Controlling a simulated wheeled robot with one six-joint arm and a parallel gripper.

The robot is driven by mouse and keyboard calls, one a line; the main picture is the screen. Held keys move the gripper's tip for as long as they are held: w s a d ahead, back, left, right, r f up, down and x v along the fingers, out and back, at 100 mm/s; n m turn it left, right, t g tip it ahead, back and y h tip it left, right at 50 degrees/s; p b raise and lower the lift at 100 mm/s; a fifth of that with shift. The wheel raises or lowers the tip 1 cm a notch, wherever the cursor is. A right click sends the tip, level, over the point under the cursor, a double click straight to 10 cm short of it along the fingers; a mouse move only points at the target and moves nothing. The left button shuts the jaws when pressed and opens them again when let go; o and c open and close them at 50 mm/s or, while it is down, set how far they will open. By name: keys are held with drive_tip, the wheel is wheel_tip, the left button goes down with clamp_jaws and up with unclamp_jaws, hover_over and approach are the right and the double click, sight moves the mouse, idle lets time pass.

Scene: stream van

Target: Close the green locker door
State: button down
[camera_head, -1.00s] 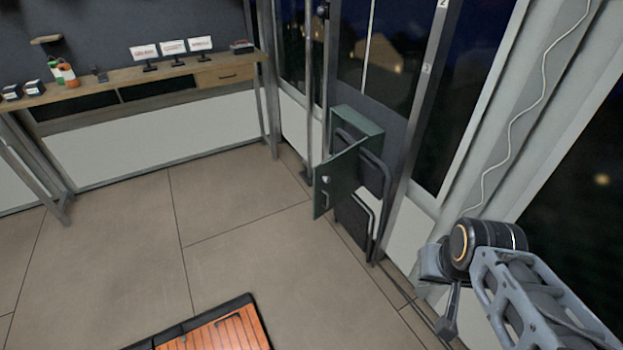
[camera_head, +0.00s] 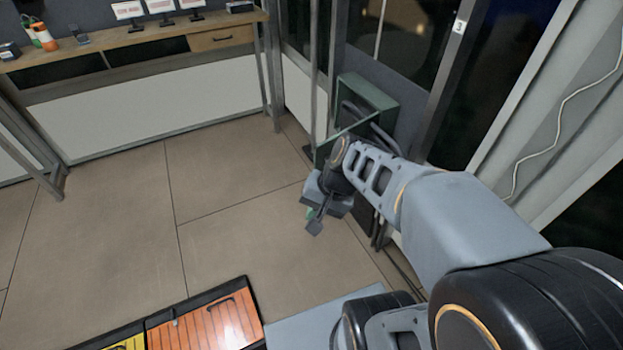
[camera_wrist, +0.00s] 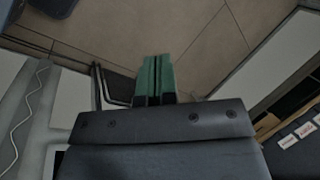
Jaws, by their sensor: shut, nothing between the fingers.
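The green locker (camera_head: 378,93) stands by the window wall in the head view, its door swung out toward the left. Only the upper part of the green door (camera_head: 324,152) shows. My arm hides the rest, including the handle. My gripper (camera_head: 310,214) is low in front of the door's free-edge side, pointing down and left; I cannot tell if it touches the door. In the wrist view my gripper (camera_wrist: 154,72) shows as green fingers lying together, shut and empty, over the floor. The door cannot be made out clearly there.
An orange slatted case (camera_head: 215,325) lies on the floor in front. A wooden counter (camera_head: 135,45) runs along the back left. The tiled floor left of my gripper is clear.

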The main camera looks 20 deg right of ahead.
drive_tip(key=w+d+f+m+t+y+b, duration=0.4)
drive_tip(key=w+f+m+t+y+b, duration=0.25)
drive_tip(key=w+f+m+b, duration=0.5)
drive_tip(key=w+d+f+m+t+h+b, duration=0.2)
drive_tip(key=d+f+m+t+b, duration=0.15)
drive_tip(key=d+m, duration=0.35)
drive_tip(key=w+d+f+m+t+h+b, duration=0.25)
drive_tip(key=d+f+m+t, duration=0.25)
drive_tip(key=d+m, duration=0.25)
drive_tip(key=b+x, duration=0.1)
drive_tip(key=x, duration=1.2)
drive_tip(key=shift+b, duration=0.4)
drive_tip(key=shift+w, duration=0.1)
